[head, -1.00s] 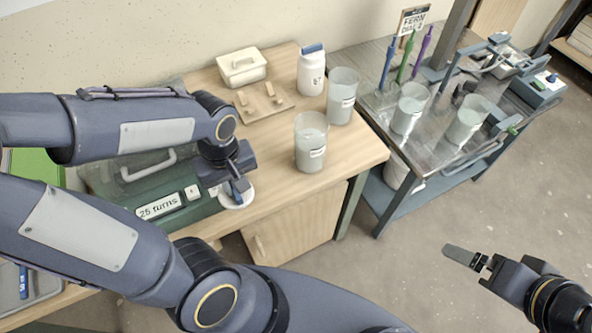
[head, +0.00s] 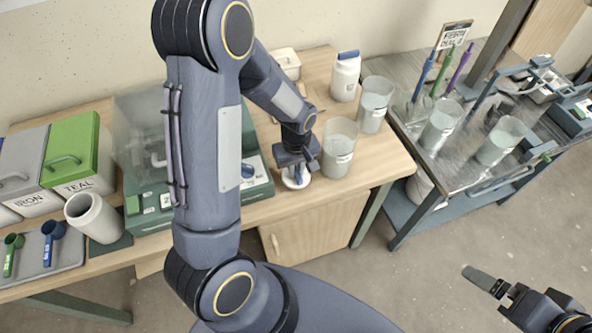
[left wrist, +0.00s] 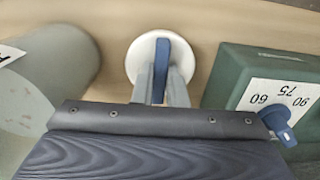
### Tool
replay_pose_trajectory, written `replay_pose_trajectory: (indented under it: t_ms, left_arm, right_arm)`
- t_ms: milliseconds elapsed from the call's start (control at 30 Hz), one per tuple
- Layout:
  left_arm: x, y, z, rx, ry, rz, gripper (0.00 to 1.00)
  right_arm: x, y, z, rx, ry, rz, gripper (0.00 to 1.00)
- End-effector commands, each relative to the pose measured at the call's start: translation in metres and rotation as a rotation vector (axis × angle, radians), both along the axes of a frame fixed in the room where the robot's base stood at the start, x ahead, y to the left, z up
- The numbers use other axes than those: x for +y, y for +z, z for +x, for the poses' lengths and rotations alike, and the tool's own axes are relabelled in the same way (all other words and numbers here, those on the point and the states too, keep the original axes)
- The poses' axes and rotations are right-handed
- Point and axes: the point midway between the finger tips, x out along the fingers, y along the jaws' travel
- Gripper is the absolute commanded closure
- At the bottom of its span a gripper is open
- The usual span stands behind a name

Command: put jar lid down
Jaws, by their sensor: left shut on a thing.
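The jar lid is a white disc with a blue bar handle, seen in the head view (head: 296,181) and the left wrist view (left wrist: 140,62). My left gripper (head: 296,168) is shut on the blue handle, its fingers (left wrist: 160,80) pointing down at it. The lid is flat, at or just above the wooden table near its front edge; I cannot tell if it touches. A white open jar (head: 97,219) stands on a dark green pad at the left. My right gripper (head: 503,291) is over the floor at the lower right, by a grey flat piece; its jaws are unclear.
A green machine (head: 262,190) is just left of the lid in the head view. A clear bucket of pale glaze (head: 338,150) is close on the right. Teal (head: 82,150) and iron (head: 28,165) bins stand at the left. A metal cart (head: 465,170) is at the right.

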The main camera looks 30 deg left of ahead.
Motion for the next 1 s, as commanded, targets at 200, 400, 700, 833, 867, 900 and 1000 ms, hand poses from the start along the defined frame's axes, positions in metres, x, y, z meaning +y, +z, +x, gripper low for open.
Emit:
replay_pose_trajectory:
  t_ms: [200, 400, 700, 833, 867, 900, 1000]
  left_arm:
    - [0.000, -0.016, 0.000, -0.001, 0.000, -0.001, 1.00]
    - [0.000, -0.017, -0.001, -0.001, 0.000, -0.001, 1.00]
    - [0.000, -0.019, -0.001, 0.000, 0.000, 0.000, 0.66]
    - [0.000, -0.019, -0.001, 0.001, 0.001, -0.001, 0.66]
    - [0.000, -0.019, -0.001, 0.001, 0.001, -0.001, 0.66]
    - [0.000, -0.019, -0.001, 0.001, 0.001, 0.000, 0.66]
    - [0.000, -0.014, -0.001, 0.001, 0.001, -0.001, 0.66]
  right_arm:
    - [0.000, 0.000, 0.000, 0.000, 0.000, 0.000, 0.00]
    - [0.000, -0.001, 0.000, 0.000, 0.000, 0.000, 0.00]
    - [0.000, -0.003, 0.000, 0.000, 0.000, 0.000, 0.00]
    - [0.000, -0.003, 0.000, 0.000, 0.000, 0.000, 0.00]
    - [0.000, -0.003, 0.000, 0.000, 0.000, 0.000, 0.00]
    - [0.000, -0.003, 0.000, 0.000, 0.000, 0.000, 0.00]
    - [0.000, 0.002, 0.000, 0.000, 0.000, 0.000, 0.00]
